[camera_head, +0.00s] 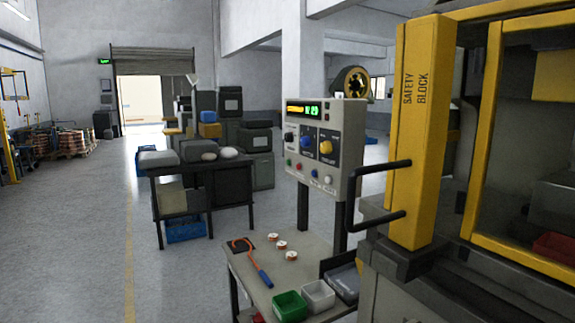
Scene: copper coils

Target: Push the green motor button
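A grey control panel (347,150) stands on posts behind a small work table, right of the middle of the view. Along its lower edge is a row of small buttons. A small green button (290,162) seems to sit at the left end of this row, with a red one (299,167) beside it; they are tiny and their labels cannot be read. Neither of my grippers is in view, and nothing touches the panel.
A yellow machine (422,130) with a protruding black handle (352,205) stands at right.

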